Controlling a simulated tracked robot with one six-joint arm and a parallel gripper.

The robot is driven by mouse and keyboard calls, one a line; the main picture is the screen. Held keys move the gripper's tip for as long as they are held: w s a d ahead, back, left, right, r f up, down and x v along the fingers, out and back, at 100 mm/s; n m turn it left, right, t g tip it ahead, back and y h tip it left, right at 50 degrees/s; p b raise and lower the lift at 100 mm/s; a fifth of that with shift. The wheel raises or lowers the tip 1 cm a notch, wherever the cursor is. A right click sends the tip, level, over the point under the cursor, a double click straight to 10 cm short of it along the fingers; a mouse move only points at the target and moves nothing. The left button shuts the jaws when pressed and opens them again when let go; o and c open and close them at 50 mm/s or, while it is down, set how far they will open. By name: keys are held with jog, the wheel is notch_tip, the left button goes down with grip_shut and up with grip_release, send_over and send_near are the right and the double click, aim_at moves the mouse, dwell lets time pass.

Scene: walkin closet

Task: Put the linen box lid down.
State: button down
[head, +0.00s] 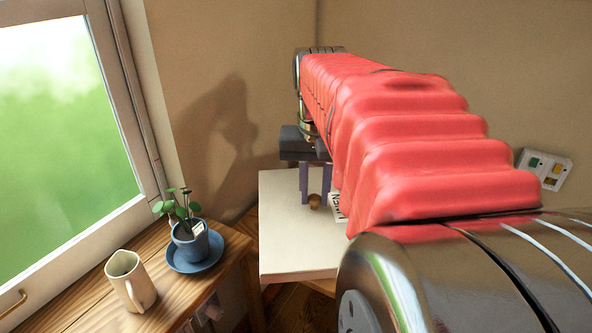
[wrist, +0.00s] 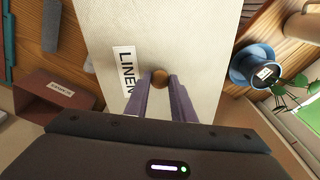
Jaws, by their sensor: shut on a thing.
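The linen box lid (head: 290,230) is a flat cream panel with a round brown knob and a white LINEN label. In the head view it shows below my gripper (head: 316,200), partly hidden by my arm. In the wrist view the lid (wrist: 190,50) fills the middle, with the label (wrist: 126,75) left of the knob (wrist: 159,78). My gripper (wrist: 160,84) is shut on the knob, its two purple fingers on either side of it. I cannot tell whether the lid rests on anything, as what lies under it is mostly hidden.
A wooden ledge (head: 160,275) at left holds a cream jug (head: 132,282) and a potted plant (head: 190,238) on a blue saucer, close to the lid. A brown labelled box (wrist: 60,97) lies left in the wrist view. A wall switch panel (head: 545,170) is at right.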

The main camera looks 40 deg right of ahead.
jog(key=w+d+f+n, duration=0.5)
jog(key=w+d+f, duration=0.1)
jog(key=w+f, duration=0.3)
jog(key=w+d+f+n+y, duration=0.1)
jog(key=w+d+f+n, duration=0.4)
jog(key=w+f, duration=0.3)
jog(key=w+d, duration=0.1)
jog(key=w, duration=0.2)
jog(key=shift+f+n, duration=0.4)
jog(key=shift+w, duration=0.1)
jog(key=shift+f, duration=2.5)
jog(key=shift+f, duration=2.5)
jog(key=shift+f, duration=0.1)
